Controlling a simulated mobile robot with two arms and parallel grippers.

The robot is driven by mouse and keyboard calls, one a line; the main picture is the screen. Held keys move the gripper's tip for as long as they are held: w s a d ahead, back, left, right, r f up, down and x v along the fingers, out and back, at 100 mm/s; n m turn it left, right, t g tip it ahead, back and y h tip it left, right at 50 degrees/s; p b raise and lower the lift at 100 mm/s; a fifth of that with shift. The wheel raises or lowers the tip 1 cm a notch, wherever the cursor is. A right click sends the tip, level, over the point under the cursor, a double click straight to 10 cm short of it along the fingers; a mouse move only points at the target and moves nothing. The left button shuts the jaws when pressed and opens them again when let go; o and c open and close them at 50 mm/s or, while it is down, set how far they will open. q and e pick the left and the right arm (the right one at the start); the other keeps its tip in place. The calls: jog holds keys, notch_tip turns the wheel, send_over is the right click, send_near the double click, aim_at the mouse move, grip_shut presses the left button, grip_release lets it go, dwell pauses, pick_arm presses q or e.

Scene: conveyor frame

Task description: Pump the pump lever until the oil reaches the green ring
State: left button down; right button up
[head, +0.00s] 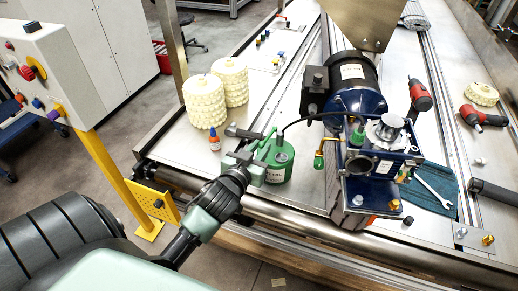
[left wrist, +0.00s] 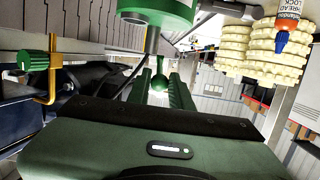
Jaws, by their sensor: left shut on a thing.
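A green oil can (head: 279,170) with a pale label stands on the metal deck; part of it shows in the left wrist view (left wrist: 158,12). My left gripper (head: 250,158) is beside the can's left side, shut on the pump lever. In the left wrist view, the lever's green ball end (left wrist: 160,82) lies between my two fingers (left wrist: 158,95). A dark hose (head: 300,119) arches from the can's top to the blue machine (head: 352,178). A green part (head: 357,134) shows on the machine, but I cannot tell if it is the green ring. The oil level is too small to read. My right gripper is out of view.
Two cream ribbed stacks (head: 204,103) and a small threadlocker bottle (head: 214,140) stand left of the can. A green-knobbed brass valve (head: 319,160) sits close on its right. A wrench (head: 433,190) lies on a blue cloth. A yellow post (head: 113,175) stands at left.

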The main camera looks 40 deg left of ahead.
pick_arm(q)
jog(key=shift+w+r+p, duration=0.15)
jog(key=shift+r+p, duration=0.15)
jog(key=shift+r, duration=0.25)
jog(key=shift+w+r+p, duration=0.15)
jog(key=shift+r+p, duration=0.1)
jog(key=shift+r, duration=0.25)
jog(key=shift+f, duration=0.1)
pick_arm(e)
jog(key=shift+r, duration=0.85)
pick_arm(q)
jog(key=shift+w+r+p, duration=0.1)
jog(key=shift+r+p, duration=0.25)
jog(key=shift+f, duration=0.1)
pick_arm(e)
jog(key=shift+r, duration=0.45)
pick_arm(q)
jog(key=c, duration=1.2)
grip_release()
